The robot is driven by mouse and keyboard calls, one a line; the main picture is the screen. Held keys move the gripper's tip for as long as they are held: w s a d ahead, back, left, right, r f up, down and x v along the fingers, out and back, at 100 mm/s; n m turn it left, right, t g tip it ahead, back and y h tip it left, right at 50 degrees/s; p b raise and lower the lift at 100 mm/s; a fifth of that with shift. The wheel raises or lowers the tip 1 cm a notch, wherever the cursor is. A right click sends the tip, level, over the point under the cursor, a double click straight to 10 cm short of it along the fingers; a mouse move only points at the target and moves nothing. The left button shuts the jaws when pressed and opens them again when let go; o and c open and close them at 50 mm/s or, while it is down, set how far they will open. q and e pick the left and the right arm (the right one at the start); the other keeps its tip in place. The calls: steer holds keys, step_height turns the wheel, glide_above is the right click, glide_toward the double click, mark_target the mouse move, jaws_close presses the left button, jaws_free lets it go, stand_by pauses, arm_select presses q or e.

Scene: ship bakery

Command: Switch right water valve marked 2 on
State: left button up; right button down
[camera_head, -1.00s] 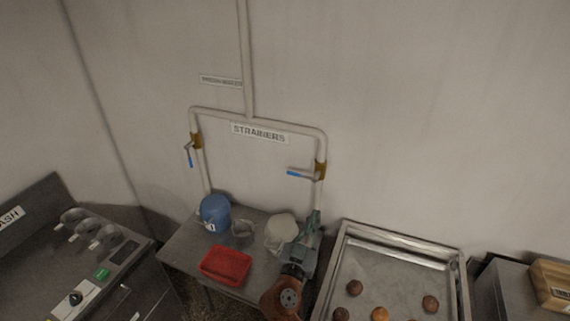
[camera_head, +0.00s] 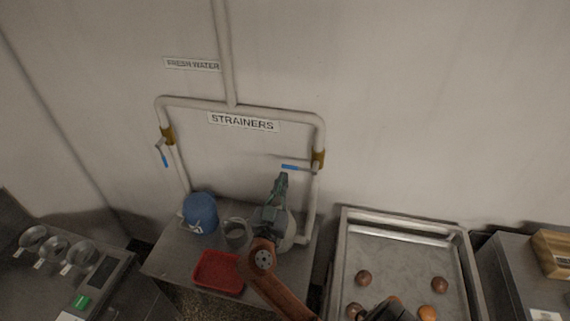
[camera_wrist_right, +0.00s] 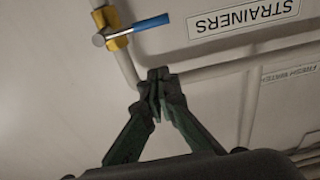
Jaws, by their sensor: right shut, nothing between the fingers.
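The right water valve is a brass body (camera_head: 318,160) on the right vertical pipe, with a blue-tipped lever (camera_head: 291,167) pointing left, across the pipe. In the right wrist view the blue lever (camera_wrist_right: 150,24) and brass body (camera_wrist_right: 117,40) appear above the fingertips. My right gripper (camera_head: 281,178) is shut and empty, just below the lever and apart from it. It also shows in the right wrist view (camera_wrist_right: 158,76). The left valve (camera_head: 167,136) has its blue lever (camera_head: 163,156) hanging down. No number 2 is legible. My left gripper is not in view.
Below the pipes, a metal table (camera_head: 166,262) holds a blue container (camera_head: 200,213), a clear jug (camera_head: 235,234), a red tray (camera_head: 217,285) and a pale container partly hidden by my gripper. A baking tray (camera_head: 344,235) with several buns stands right.

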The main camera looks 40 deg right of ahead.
steer(key=shift+s, duration=0.1)
steer(key=shift+r, duration=0.1)
steer(key=r+p, duration=0.2)
steer(key=p, duration=0.3)
glide_above(289, 167)
steer(key=shift+s+a+f+b, duration=0.15)
steer(key=shift+s+f+b, duration=0.05)
steer(key=shift+f, duration=0.6)
steer(key=shift+s+a+f+b, duration=0.15)
steer(key=shift+f, duration=0.65)
steer(key=shift+s+a+f+b, duration=0.15)
steer(key=shift+s+f+b, duration=0.05)
steer(key=shift+f, duration=0.6)
